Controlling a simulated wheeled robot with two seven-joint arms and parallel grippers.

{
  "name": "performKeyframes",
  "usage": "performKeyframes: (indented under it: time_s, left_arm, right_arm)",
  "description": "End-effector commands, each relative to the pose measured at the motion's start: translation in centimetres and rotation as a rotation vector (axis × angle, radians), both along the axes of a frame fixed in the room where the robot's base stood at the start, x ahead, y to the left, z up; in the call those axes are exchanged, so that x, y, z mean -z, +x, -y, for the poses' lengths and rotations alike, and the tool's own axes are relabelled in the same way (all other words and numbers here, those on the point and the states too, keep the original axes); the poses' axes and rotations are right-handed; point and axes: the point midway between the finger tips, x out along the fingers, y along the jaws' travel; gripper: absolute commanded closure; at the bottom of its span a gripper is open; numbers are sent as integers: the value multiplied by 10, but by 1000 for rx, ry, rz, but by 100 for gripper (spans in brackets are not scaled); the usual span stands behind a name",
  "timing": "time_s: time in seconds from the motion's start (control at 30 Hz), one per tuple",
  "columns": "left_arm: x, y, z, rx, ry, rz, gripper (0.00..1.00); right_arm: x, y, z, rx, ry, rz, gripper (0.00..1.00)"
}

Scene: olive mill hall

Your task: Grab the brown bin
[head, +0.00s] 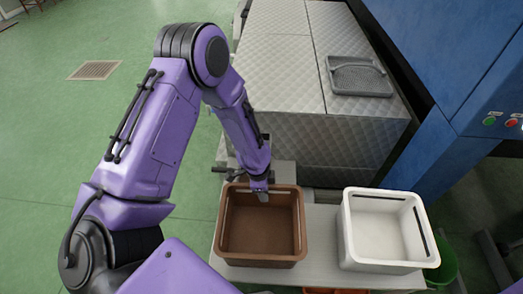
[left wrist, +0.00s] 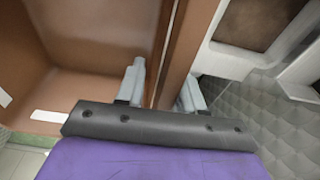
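The brown bin (head: 262,260) stands upright and appears empty on a light bench, left of a white bin. My left gripper (head: 260,194) is at the bin's far wall, pointing down from above. In the left wrist view the brown bin's wall (left wrist: 175,62) runs between the two fingers of my left gripper (left wrist: 163,88). One finger is inside the bin and the other outside. A small gap shows between the inner finger and the wall, so the gripper looks open around the rim. My right gripper is not in view.
The white bin (head: 385,266) stands to the right on the same bench (head: 322,240). A quilted metal cabinet (head: 300,110) with a grey tray (head: 358,80) on top stands behind. A blue machine (head: 440,150) is at right, a green bucket (head: 446,268) below it. Green floor is open at left.

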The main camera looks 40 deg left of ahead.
Motion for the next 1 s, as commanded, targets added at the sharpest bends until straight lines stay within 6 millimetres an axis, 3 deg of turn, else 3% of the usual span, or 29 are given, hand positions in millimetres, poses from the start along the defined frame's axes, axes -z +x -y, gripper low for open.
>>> performKeyframes:
  time_s: [0.03,0.13,0.17,1.0]
  left_arm:
    - [0,0,0,0,0,0,63]
    - [0,0,0,0,0,0,96]
    - [0,0,0,0,0,0,100]
    - [0,0,0,0,1,1,100]
  right_arm:
    - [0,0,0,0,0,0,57]
    - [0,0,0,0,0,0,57]
    - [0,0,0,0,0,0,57]
    - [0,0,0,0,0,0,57]
